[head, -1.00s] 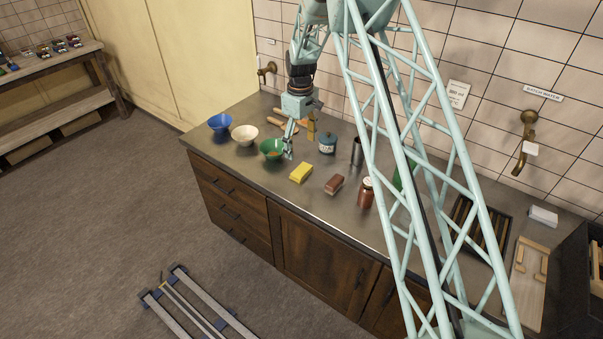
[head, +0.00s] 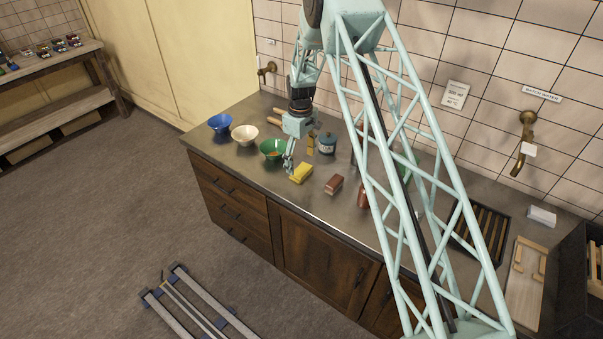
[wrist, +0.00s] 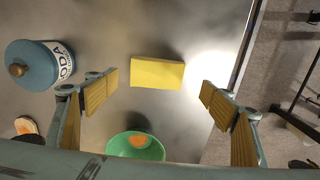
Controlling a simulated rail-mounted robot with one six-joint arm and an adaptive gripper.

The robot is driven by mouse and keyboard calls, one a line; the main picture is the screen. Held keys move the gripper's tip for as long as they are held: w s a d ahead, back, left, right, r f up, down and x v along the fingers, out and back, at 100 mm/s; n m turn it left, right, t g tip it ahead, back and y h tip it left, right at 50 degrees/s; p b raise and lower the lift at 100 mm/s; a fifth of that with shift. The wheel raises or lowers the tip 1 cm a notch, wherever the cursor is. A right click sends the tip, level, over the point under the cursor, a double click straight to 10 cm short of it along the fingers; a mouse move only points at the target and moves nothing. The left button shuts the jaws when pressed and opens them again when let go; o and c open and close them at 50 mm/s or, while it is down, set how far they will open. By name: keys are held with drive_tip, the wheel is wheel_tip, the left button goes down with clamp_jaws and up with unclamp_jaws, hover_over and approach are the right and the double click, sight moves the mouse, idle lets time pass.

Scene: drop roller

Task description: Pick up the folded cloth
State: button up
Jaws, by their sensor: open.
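A yellow block-shaped bundle, which appears to be the folded cloth (head: 301,173), lies flat on the worktop near its front edge. My gripper (head: 289,168) is above the worktop, close to the left side of the cloth in the head view. In the wrist view, the cloth (wrist: 157,74) shows between and beyond the fingertips of my gripper (wrist: 157,88). The jaws are spread apart and empty. No contact with the cloth shows, and the exact height above it is hard to tell.
A green bowl (head: 272,149) with something orange inside stands just left of the cloth. A reddish-brown block (head: 334,184) lies to its right. A blue lidded SODA jar (wrist: 38,64) stands behind. White (head: 245,134) and blue (head: 220,122) bowls stand farther left.

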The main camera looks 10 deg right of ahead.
sight(301, 170)
drive_tip(key=shift+f, duration=0.1)
drive_tip(key=shift+w+d+f+p, duration=0.15)
drive_tip(key=shift+f+p, duration=0.1)
drive_tip(key=shift+f, duration=0.5)
drive_tip(key=shift+d+f+p, duration=0.1)
drive_tip(key=shift+f+p, duration=0.15)
drive_tip(key=shift+f, duration=1.5)
drive_tip(key=c, duration=1)
